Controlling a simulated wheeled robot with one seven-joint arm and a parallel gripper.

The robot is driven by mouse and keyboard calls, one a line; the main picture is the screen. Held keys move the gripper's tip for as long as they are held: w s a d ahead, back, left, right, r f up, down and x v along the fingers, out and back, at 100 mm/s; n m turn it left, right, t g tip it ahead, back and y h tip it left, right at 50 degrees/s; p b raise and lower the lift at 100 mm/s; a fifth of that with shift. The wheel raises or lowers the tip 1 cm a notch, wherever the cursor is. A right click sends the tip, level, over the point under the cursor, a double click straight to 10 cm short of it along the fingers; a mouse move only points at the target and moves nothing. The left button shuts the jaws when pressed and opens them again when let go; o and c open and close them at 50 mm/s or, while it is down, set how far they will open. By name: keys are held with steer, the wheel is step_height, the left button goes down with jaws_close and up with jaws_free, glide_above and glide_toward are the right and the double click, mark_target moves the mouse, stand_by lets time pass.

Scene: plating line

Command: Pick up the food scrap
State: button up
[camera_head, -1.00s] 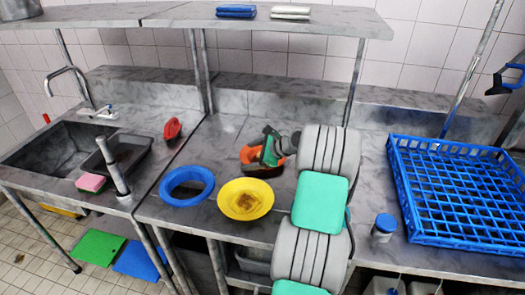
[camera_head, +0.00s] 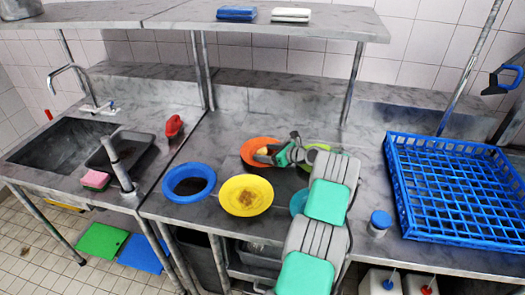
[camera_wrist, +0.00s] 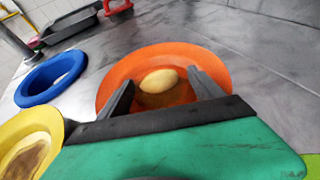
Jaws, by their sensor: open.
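A pale yellow, rounded food scrap (camera_wrist: 160,80) lies in an orange bowl (camera_wrist: 122,72), on a brown stain, in the wrist view. The orange bowl also shows in the head view (camera_head: 247,146), with the scrap partly hidden there by my gripper (camera_head: 268,153). In the wrist view my gripper (camera_wrist: 158,84) is open, its two fingers reaching over the bowl's near side, one on each side of the scrap. I cannot tell whether the fingers touch the bowl.
A yellow bowl (camera_head: 228,202) with brown residue and a blue bowl (camera_head: 207,191) stand left of my arm. Green (camera_head: 322,148) and teal (camera_head: 298,200) bowls are partly hidden by it. A blue rack (camera_head: 400,205) stands right, a sink (camera_head: 45,147) left. A shelf (camera_head: 290,25) overhangs the back.

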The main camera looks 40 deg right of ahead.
steer(key=c, duration=1.4)
